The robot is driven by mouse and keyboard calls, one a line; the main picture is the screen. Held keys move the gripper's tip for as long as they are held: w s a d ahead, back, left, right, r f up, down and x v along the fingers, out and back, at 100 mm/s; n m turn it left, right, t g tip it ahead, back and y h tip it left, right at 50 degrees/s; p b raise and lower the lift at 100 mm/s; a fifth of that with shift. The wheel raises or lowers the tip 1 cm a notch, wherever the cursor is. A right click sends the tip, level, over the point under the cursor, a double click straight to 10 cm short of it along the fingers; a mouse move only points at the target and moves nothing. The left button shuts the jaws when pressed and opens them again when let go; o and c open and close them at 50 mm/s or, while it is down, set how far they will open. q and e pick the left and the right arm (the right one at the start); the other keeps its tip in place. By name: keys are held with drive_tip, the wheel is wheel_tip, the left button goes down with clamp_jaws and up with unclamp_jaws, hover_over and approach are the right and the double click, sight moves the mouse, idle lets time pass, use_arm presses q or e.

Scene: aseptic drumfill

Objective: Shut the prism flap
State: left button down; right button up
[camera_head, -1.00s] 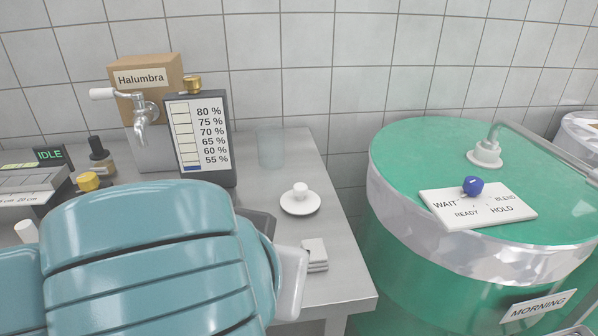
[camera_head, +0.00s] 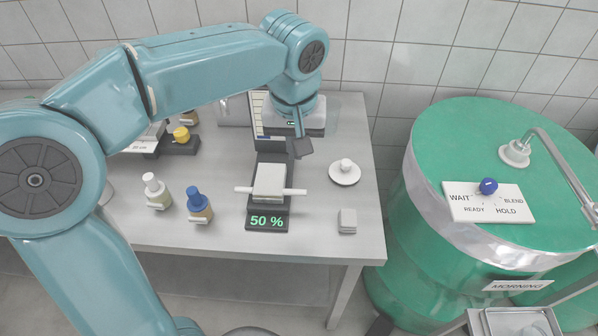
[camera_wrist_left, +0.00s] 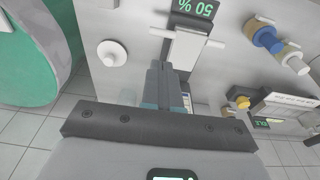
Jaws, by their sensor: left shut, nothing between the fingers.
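The refractometer-like device sits on the grey table; its dark base carries a green "50 %" display (camera_head: 267,221). A white block with a crossbar (camera_head: 270,181), seemingly the prism flap, lies over this base; it also shows in the left wrist view (camera_wrist_left: 188,47). I cannot tell whether it is fully down. My left gripper (camera_head: 303,149) is shut and empty, just behind the block and slightly to its right. In the left wrist view its closed fingers (camera_wrist_left: 166,82) point toward the block's back edge; contact is unclear. My right gripper is not in view.
A white-knobbed round lid (camera_head: 345,172) and a small stack of white squares (camera_head: 347,221) lie right of the device. A white-capped bottle (camera_head: 157,190) and a blue-capped bottle (camera_head: 199,204) stand left. The green drum (camera_head: 480,150) stands beyond the table's right edge.

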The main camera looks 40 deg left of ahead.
sight(297, 191)
use_arm(q)
drive_tip(key=f, duration=0.4)
drive_tip(key=w+f, duration=0.1)
drive_tip(key=f, duration=0.3)
drive_tip(key=a+f, duration=0.1)
drive_tip(key=f, duration=0.4)
drive_tip(key=shift+w, duration=0.25)
drive_tip(key=shift+d, duration=0.1)
